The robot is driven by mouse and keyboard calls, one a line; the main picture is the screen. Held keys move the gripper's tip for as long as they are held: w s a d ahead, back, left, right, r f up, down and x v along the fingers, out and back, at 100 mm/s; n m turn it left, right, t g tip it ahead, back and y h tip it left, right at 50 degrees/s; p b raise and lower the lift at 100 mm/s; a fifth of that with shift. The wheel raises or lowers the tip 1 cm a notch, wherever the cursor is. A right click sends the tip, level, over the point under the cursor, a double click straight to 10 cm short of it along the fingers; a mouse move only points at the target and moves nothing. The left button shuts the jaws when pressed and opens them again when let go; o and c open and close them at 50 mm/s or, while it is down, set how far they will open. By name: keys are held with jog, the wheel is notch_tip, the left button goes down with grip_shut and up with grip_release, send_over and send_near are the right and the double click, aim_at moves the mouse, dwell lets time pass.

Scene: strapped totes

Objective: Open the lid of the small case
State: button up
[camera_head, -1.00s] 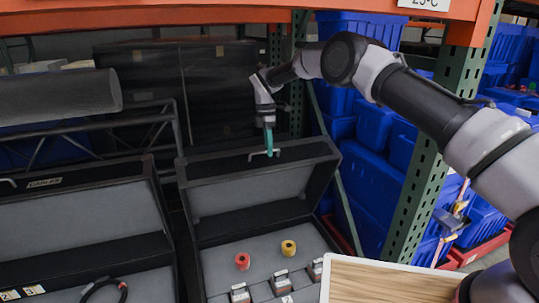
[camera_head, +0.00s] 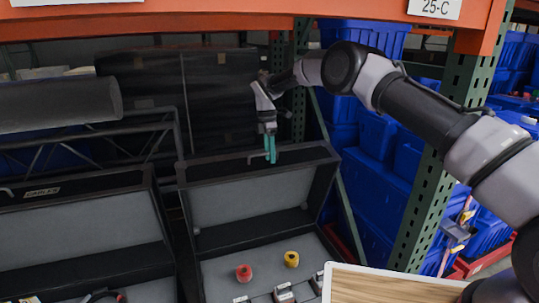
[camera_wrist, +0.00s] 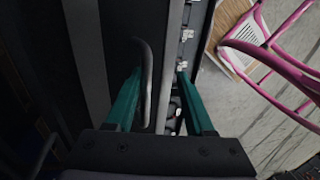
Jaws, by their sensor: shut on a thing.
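My gripper (camera_head: 270,158) points down at this handle from above. In the wrist view, the handle (camera_wrist: 147,85) lies between the two green fingers of my gripper (camera_wrist: 158,75), nearer the left one. The case's front is cut off below.
A red spool (camera_head: 244,272) and a yellow spool (camera_head: 291,259) sit inside the case with several small blocks. Another open case (camera_head: 80,225) stands at left. A wooden board (camera_head: 400,285) is in front at right. Green rack posts and blue bins stand at right.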

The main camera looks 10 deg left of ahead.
jog(key=shift+s+r, duration=0.1)
jog(key=shift+r, duration=0.05)
jog(key=v, duration=1)
jog(key=shift+r, duration=0.3)
